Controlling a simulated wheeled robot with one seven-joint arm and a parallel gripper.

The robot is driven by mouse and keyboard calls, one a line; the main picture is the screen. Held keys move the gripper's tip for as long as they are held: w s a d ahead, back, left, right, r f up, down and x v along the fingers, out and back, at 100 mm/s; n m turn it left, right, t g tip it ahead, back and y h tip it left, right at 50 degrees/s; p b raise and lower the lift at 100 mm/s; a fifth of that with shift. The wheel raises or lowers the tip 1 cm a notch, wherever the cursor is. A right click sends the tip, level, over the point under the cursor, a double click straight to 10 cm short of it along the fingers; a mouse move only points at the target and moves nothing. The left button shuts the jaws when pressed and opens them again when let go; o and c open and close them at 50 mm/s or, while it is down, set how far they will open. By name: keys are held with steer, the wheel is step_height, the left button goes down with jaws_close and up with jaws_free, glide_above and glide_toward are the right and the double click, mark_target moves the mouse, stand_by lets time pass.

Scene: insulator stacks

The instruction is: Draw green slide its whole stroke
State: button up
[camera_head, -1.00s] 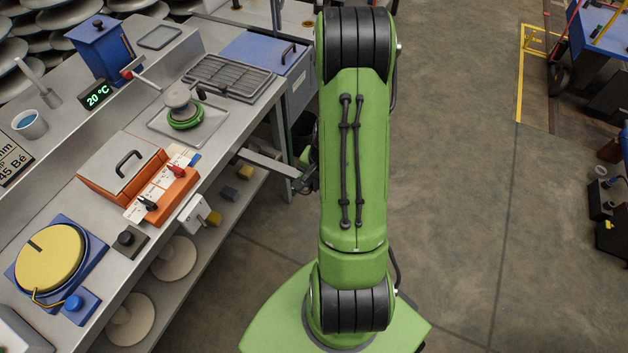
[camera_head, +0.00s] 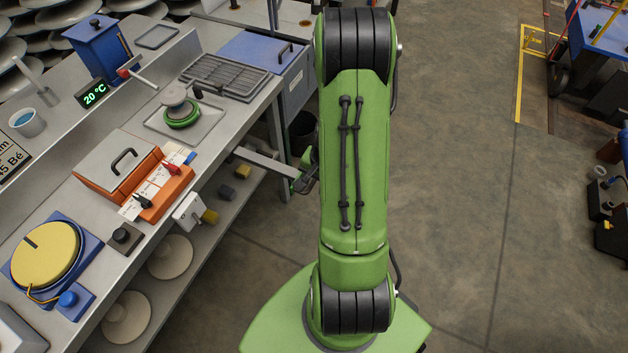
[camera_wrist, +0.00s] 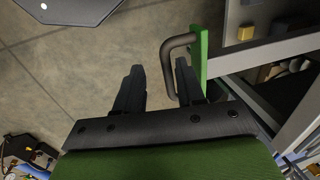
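The green slide shows in the wrist view as an upright green front plate (camera_wrist: 200,42) with a dark bow handle (camera_wrist: 167,62). A grey metal rail (camera_wrist: 262,55) runs back from the plate; in the head view the rail (camera_head: 264,163) juts out past the bench edge. My gripper (camera_wrist: 159,76) has its fingers apart, with the handle's bar in the gap, nearer the right finger. Whether either finger touches the bar I cannot tell. In the head view my arm hides most of the plate and handle.
The bench (camera_head: 215,150) stands at left, with an orange box (camera_head: 115,180), a switch panel (camera_head: 165,190) and a green-based stack (camera_head: 180,112) on it. A lower shelf (camera_head: 222,215) holds discs and small blocks. Open floor (camera_head: 460,200) lies to the right.

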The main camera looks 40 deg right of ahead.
steer(key=shift+w+a, duration=0.1)
steer(key=shift+w, duration=0.05)
steer(key=shift+r, duration=0.15)
step_height(320, 180, up, 15)
steer(key=s+d+p, duration=0.1)
steer(key=s+p, duration=0.2)
steer(key=p, duration=0.2)
